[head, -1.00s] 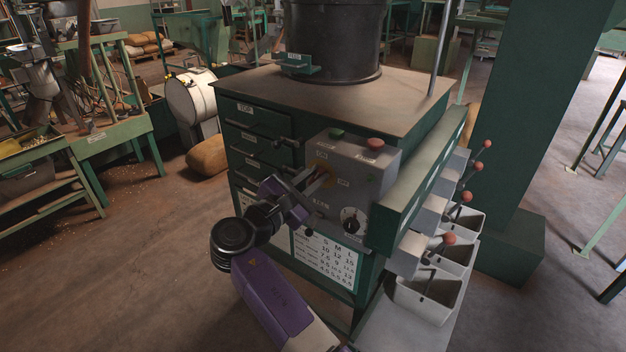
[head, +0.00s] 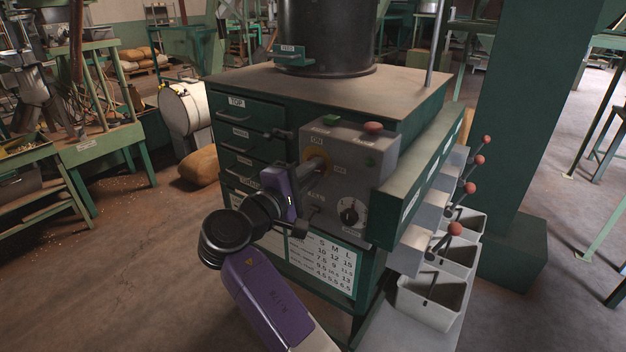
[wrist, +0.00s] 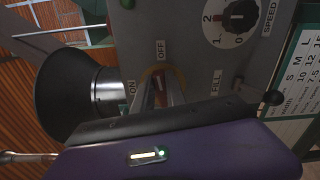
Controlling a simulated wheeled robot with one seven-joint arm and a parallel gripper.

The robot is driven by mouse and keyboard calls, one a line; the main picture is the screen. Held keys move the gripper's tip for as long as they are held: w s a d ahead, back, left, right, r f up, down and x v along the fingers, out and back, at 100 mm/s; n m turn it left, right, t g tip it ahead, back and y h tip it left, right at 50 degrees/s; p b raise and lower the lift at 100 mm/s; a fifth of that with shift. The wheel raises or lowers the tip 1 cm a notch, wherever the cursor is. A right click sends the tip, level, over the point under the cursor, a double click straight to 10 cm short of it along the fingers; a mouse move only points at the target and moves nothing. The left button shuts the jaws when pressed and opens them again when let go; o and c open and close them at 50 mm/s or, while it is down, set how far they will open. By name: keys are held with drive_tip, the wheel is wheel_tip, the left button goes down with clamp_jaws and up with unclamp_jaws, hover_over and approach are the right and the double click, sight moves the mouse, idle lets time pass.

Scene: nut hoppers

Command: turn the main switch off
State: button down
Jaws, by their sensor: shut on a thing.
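The main switch (wrist: 157,75) is a rotary switch on the grey control box (head: 363,155), with a yellow ring around it and labels ON and OFF. In the wrist view my gripper (wrist: 162,92) is shut on its small reddish handle, in front of the ring. In the head view my gripper (head: 313,172) reaches the box face from the left and covers most of the switch; part of the yellow ring (head: 328,159) shows. The fingers hide much of the handle, so its exact angle is hard to tell.
The speed dial (wrist: 236,16) sits on the same face. Green (head: 331,120) and red (head: 373,127) buttons top the box. Levers with red knobs (head: 455,229) and white bins (head: 430,300) stand to the right.

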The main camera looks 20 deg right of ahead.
drive_tip(key=shift+f+m+b, duration=0.3)
drive_tip(key=shift+m+b, duration=0.4)
drive_tip(key=shift+m, duration=0.2)
drive_tip(key=c, duration=1.4)
unclamp_jaws()
drive_tip(key=shift+o, duration=0.2)
drive_tip(key=v, duration=0.7)
drive_tip(key=shift+s+a+b, duration=0.25)
drive_tip(key=shift+a+b, duration=0.05)
drive_tip(key=shift+b, duration=0.05)
